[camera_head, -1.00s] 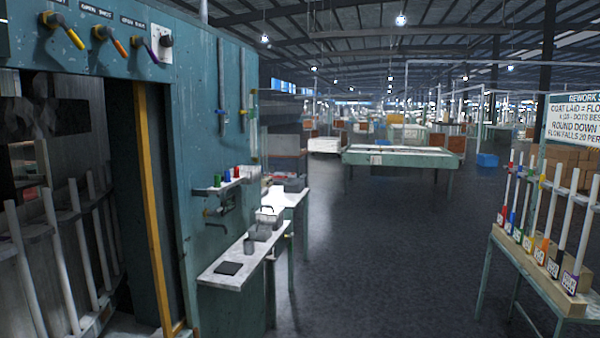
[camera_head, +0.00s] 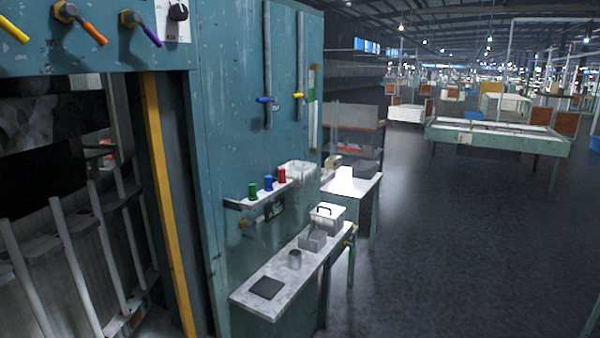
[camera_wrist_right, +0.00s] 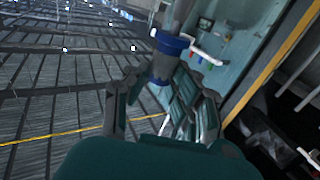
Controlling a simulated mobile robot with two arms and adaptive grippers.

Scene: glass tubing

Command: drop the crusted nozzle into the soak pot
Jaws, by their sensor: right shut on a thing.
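In the right wrist view my right gripper (camera_wrist_right: 163,100) is shut on a nozzle-like piece (camera_wrist_right: 162,70) with a broad blue collar and a greyish lower body. Its crust cannot be made out, and the fingers hide part of it. No gripper shows in the head view. On the narrow bench (camera_head: 245,297) beside the teal cabinet stand a small grey cup (camera_head: 294,260), a grey open box (camera_head: 312,240) and a pale container with a dark handle (camera_head: 327,218). I cannot tell which of these is the soak pot.
A dark square pad (camera_head: 266,288) lies at the bench's near end. A wall shelf (camera_head: 240,204) above holds green, blue and red pieces. The teal cabinet (camera_head: 235,110) closes off the left. Open floor (camera_head: 450,250) lies right of the bench.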

